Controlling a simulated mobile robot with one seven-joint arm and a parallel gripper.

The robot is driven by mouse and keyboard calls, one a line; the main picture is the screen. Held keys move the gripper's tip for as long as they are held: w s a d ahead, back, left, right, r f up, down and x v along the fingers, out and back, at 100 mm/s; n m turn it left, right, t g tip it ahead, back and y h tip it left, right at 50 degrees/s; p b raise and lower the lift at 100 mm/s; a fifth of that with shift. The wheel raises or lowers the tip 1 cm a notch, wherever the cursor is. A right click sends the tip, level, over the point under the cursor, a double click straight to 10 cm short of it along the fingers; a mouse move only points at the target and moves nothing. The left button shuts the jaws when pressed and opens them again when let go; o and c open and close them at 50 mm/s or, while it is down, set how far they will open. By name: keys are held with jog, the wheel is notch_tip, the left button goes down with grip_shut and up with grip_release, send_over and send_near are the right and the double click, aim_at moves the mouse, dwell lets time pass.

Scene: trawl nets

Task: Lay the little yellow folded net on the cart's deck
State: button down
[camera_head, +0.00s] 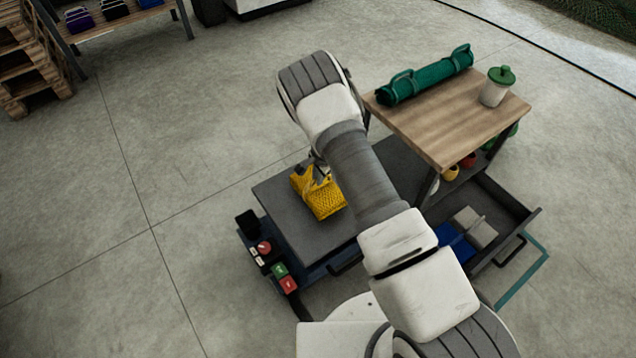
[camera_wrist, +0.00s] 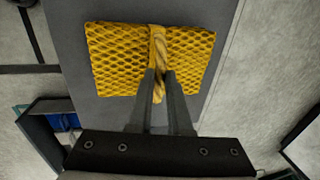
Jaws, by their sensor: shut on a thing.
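The little yellow folded net (camera_head: 324,197) is at the dark grey deck of the cart (camera_head: 288,224), left of my arm in the head view. In the wrist view the net (camera_wrist: 118,62) is a flat mesh bundle with a twisted band across its middle. My gripper (camera_wrist: 160,75) is shut on that band. The deck (camera_wrist: 75,22) lies behind the net in the wrist view. I cannot tell whether the net's underside touches the deck. My arm hides part of the deck in the head view.
An open drawer (camera_head: 520,225) with blue and grey items is below. A button box (camera_head: 268,255) sits at the deck's left edge. Bare deck surrounds the net.

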jog(key=shift+f+b, duration=0.3)
jog(key=shift+f, duration=1.05)
jog(key=shift+f, duration=0.15)
jog(key=c, duration=0.8)
grip_release()
jog(key=shift+c, duration=0.2)
